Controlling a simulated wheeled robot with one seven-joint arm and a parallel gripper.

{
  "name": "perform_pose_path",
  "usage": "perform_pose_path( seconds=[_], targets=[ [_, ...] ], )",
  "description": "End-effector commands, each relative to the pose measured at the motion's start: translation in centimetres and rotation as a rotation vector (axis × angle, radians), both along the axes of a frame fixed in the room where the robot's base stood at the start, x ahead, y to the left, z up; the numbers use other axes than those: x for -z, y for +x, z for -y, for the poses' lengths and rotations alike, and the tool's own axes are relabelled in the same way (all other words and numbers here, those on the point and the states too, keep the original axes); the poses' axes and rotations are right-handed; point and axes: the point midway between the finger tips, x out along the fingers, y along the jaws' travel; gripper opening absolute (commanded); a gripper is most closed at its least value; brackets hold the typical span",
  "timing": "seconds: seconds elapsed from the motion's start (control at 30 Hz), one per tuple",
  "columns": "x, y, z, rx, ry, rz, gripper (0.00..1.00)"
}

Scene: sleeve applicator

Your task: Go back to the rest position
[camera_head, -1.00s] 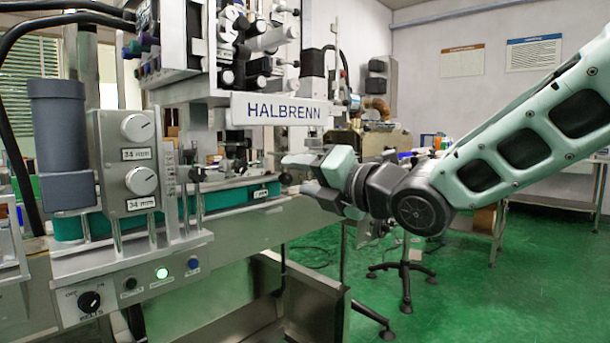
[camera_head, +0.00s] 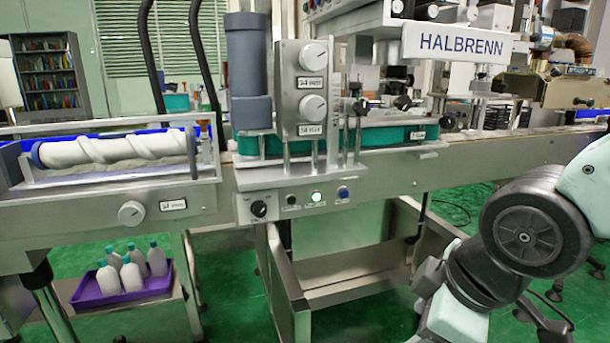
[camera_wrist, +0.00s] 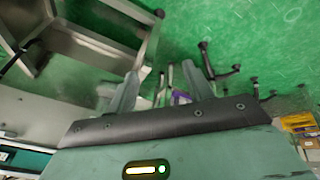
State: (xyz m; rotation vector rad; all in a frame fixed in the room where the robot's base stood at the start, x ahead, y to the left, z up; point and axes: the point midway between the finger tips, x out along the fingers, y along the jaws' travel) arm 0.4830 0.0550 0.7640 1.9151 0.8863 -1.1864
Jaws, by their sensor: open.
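My gripper (camera_wrist: 163,82) shows in the wrist view with its two grey fingers apart and nothing between them. It points over the green floor (camera_wrist: 282,45). In the head view my arm is bent downward at the lower right, in front of the machine, and the fingers cannot be made out there.
A metal conveyor frame (camera_head: 420,177) runs across the head view. Below it is an open metal bin (camera_head: 345,290), which also shows in the wrist view (camera_wrist: 88,50). A screw unit (camera_head: 118,150) and a purple tray (camera_head: 98,300) of white bottles stand left. Stool legs (camera_wrist: 228,72) are near my fingers.

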Motion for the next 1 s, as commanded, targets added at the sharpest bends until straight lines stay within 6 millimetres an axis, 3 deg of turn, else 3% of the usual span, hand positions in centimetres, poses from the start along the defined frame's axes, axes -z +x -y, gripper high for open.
perform_pose_path(
  seconds=[0.1, 0.27, 0.3, 0.63, 1.0],
  targets=[
    [1.7, -4.2, -0.7, 0.153, -0.012, -0.19, 0.51],
    [3.0, -9.6, -0.8, 0.36, -0.075, -0.402, 0.51],
    [1.4, -9.6, -0.8, 0.373, -0.074, -0.405, 0.51],
    [-6.2, -9.4, -0.7, 0.367, -0.069, -0.397, 0.51],
    [-18.1, -9.3, -0.7, 0.368, -0.069, -0.396, 0.51]
  ],
)
